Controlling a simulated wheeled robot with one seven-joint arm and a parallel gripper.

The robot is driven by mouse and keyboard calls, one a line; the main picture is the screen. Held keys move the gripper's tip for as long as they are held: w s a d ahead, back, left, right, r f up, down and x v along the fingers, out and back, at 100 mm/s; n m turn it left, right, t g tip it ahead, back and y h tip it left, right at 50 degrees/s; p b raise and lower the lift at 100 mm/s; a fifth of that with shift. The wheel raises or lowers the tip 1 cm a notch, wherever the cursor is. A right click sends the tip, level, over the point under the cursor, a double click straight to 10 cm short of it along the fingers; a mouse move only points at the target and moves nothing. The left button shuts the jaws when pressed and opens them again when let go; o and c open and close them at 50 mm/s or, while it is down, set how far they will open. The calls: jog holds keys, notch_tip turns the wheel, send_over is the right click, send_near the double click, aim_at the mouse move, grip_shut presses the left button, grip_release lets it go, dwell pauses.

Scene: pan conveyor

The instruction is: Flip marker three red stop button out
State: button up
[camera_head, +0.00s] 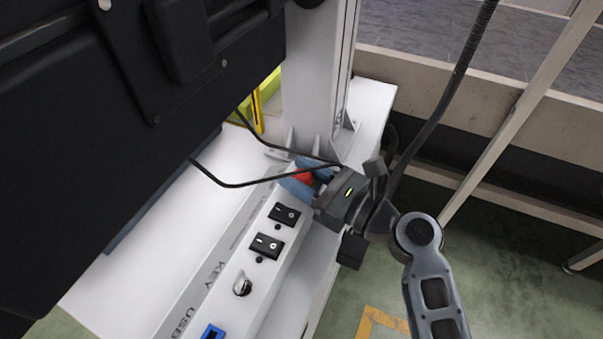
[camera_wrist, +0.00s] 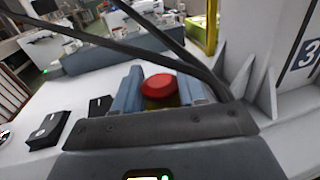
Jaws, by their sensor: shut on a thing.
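The red stop button (camera_head: 303,178) sits at the far end of the white control panel (camera_head: 262,291), by the foot of a white post. In the wrist view the red button (camera_wrist: 161,86) lies between the two blue fingers of my gripper (camera_wrist: 164,88), with a bit of yellow under it. My gripper (camera_head: 306,176) is at the button in the head view and is shut on it. The marker with the number three (camera_wrist: 307,56) shows on a white upright at the right of the wrist view. The button's lower part is hidden by my gripper.
Two black rocker switches (camera_head: 285,214) (camera_head: 267,246), a key switch (camera_head: 242,284) and a blue USB port (camera_head: 213,332) line the panel nearer me. Thin black cables (camera_head: 240,185) run across near my gripper. A large black box (camera_head: 130,130) fills the upper left. The white post (camera_head: 314,80) stands close behind.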

grip_shut()
notch_tip(320, 180, up, 2)
jog(key=p, duration=0.3)
jog(key=o, duration=1.2)
grip_release()
jog(key=shift+s+d+f, duration=0.1)
jog(key=shift+s+d, duration=0.15)
jog(key=shift+d, duration=0.2)
jog(key=v, duration=0.7)
jog(key=shift+b, duration=0.35)
